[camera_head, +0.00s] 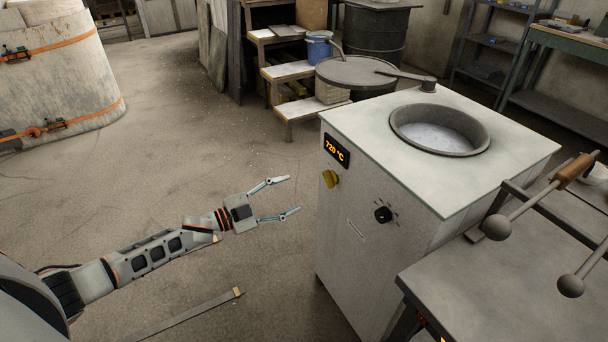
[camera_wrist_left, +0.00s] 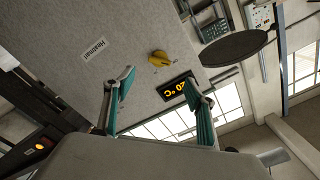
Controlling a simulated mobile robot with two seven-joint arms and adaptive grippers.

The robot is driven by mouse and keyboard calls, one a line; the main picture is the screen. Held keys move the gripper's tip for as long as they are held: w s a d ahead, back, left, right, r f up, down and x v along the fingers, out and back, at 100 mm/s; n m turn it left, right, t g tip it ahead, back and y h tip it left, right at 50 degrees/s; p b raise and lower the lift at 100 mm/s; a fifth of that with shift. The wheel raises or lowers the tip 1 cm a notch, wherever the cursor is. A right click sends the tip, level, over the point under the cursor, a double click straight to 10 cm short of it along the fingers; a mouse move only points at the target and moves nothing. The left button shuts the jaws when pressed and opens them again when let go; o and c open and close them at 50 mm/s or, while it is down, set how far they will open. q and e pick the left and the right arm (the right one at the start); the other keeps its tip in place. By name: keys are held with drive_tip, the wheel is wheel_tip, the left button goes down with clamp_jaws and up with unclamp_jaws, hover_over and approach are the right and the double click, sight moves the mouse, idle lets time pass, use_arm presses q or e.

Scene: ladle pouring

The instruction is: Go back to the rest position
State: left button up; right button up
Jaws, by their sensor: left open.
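My left gripper (camera_head: 291,197) is open and empty, held in the air to the left of the furnace (camera_head: 345,235). Its two fingers point toward the furnace front and do not touch it. In the left wrist view the open fingers (camera_wrist_left: 160,108) stand apart, with the furnace front (camera_wrist_left: 120,45) beyond them. The furnace panel has a yellow knob (camera_head: 330,178) and a lit display (camera_head: 336,151) reading 720 °C. The furnace's round opening (camera_head: 440,130) holds a grey surface. My right gripper is not in view.
A bench (camera_head: 500,275) at the lower right carries a rack with rods ending in grey balls (camera_head: 497,227) and a wooden handle (camera_head: 574,170). The round lid (camera_head: 356,73) is swung off behind the furnace. Stepped shelving (camera_head: 285,72) stands at the back.

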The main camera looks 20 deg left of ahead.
use_arm(q)
drive_tip(key=s+d+f+n+y+p, duration=0.2)
drive_tip(key=s+d+f+n, duration=0.1)
drive_tip(key=s+d, duration=0.3)
drive_tip(key=s+d+f+n+y+p, duration=0.2)
drive_tip(key=s+d+n, duration=0.1)
drive_tip(key=s, duration=0.5)
drive_tip(key=s+f+n+g+y+p, duration=0.2)
drive_tip(key=s+n, duration=0.1)
drive_tip(key=s, duration=0.7)
drive_tip(key=s+d+f+n+g+y+p, duration=0.1)
drive_tip(key=s+f+n+y+p, duration=0.1)
drive_tip(key=s, duration=0.8)
drive_tip(key=shift+s+f+n+g, duration=0.15)
drive_tip(key=shift+f+n+g, duration=0.1)
drive_tip(key=shift+n+g, duration=0.2)
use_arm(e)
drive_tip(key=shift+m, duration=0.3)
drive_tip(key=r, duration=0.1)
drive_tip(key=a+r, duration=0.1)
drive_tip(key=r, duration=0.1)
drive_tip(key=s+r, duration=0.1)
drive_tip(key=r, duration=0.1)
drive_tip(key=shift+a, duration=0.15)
use_arm(q)
drive_tip(key=shift+d, duration=0.1)
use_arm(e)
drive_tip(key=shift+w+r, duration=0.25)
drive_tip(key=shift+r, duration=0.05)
